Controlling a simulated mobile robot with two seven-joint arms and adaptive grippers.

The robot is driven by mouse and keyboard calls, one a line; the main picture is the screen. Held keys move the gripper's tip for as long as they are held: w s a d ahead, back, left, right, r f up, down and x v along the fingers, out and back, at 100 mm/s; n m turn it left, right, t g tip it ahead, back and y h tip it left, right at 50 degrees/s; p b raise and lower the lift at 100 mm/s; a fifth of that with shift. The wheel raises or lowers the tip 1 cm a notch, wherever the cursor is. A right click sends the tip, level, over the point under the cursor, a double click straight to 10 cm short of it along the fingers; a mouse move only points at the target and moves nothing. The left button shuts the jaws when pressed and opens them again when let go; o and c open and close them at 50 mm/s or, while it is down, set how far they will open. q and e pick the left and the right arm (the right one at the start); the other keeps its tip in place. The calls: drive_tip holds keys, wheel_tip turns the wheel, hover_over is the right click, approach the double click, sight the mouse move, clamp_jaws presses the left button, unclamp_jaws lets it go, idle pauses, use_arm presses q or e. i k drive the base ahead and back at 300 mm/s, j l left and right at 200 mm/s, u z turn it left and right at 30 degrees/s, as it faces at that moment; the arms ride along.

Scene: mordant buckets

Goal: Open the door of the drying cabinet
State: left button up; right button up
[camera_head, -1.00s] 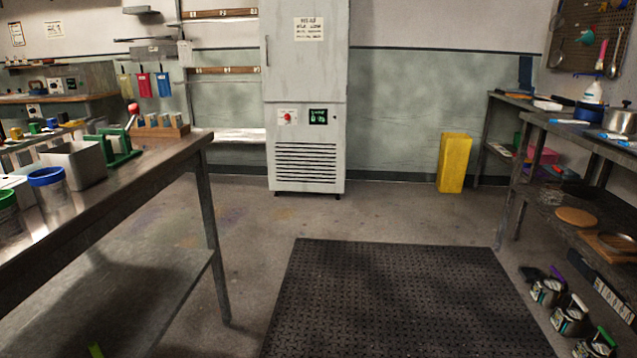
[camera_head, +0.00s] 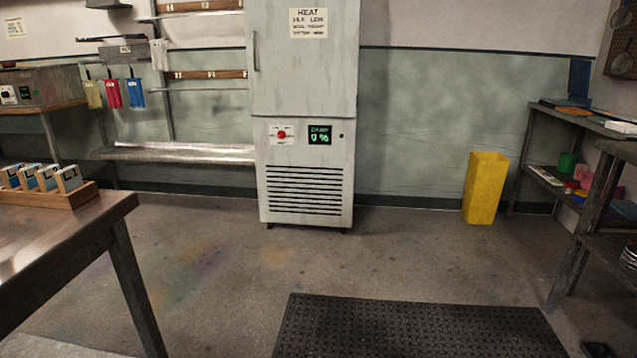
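The drying cabinet (camera_head: 345,90) is a tall grey-white unit against the back wall, a little left of the middle of the head view. Its door (camera_head: 302,75) is the upper part and looks shut; its top is cut off by the frame. A dark vertical handle (camera_head: 255,52) is at the door's left edge. A sign (camera_head: 308,23) is on the door. Below are a red knob (camera_head: 282,134), a green-lit display (camera_head: 320,135) and a vent grille (camera_head: 303,190). Neither of my grippers is in view.
A metal table (camera_head: 60,235) with a wooden rack (camera_head: 45,199) stands at the left front. A black floor mat (camera_head: 415,330) lies in front. A yellow bin (camera_head: 485,188) and shelving (camera_head: 575,215) are at the right. Floor (camera_head: 340,262) before the cabinet is clear.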

sight(301, 57)
drive_tip(key=i, duration=1.75)
